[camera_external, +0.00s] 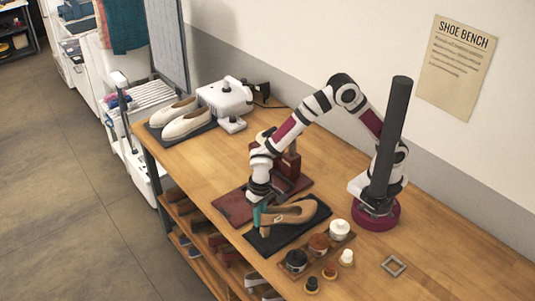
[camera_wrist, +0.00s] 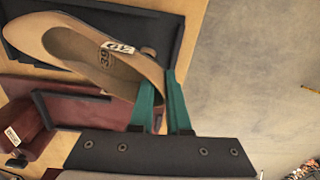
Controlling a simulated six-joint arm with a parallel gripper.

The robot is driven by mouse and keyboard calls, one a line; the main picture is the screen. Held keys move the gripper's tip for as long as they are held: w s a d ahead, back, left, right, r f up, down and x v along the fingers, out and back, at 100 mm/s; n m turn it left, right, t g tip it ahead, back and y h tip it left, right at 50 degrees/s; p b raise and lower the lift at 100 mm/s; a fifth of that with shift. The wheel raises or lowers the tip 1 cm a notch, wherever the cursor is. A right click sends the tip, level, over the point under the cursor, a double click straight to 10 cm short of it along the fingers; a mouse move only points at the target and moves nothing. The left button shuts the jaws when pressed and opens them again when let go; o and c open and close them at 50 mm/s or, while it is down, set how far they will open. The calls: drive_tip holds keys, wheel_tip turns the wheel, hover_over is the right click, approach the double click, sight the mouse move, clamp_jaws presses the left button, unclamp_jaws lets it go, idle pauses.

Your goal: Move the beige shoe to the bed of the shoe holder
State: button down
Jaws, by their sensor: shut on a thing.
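The beige shoe (camera_external: 292,213) is at the black mat (camera_external: 262,247) near the front edge of the bench; I cannot tell whether it is touching the mat. It also shows in the wrist view (camera_wrist: 75,38), with a white tag and a "39" mark inside. My gripper (camera_external: 258,217) is shut on one end of its rim; the teal fingers (camera_wrist: 160,92) show there in the wrist view. The dark red shoe holder (camera_external: 232,208) stands just behind, with a flat base and an upright post block. My arm partly hides it.
A pair of cream shoes (camera_external: 185,118) lies on another dark mat at the far left, beside a white machine (camera_external: 228,98). A small square frame (camera_external: 393,266) lies at right.

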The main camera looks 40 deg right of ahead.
drive_tip(key=shift+f, duration=0.35)
idle(0.7)
drive_tip(key=c, duration=0.8)
unclamp_jaws()
drive_tip(key=shift+r, duration=0.1)
wheel_tip(320, 180, up, 16)
drive_tip(key=w+d+r+m, duration=0.1)
drive_tip(key=w+d+m, duration=0.15)
drive_tip(key=d, duration=0.75)
drive_tip(key=w+d+r+m, duration=0.1)
drive_tip(key=w+d, duration=0.2)
drive_tip(key=d, duration=0.6)
drive_tip(key=s+d+f+m, duration=0.1)
drive_tip(key=s+d, duration=0.3)
drive_tip(key=d, duration=0.4)
drive_tip(key=s+d+f+m+y, duration=0.1)
drive_tip(key=s+d+f+m, duration=0.1)
drive_tip(key=s+d, duration=0.3)
drive_tip(key=d, duration=0.2)
drive_tip(key=shift+s+d+f, duration=0.25)
drive_tip(key=shift+d+f, duration=0.15)
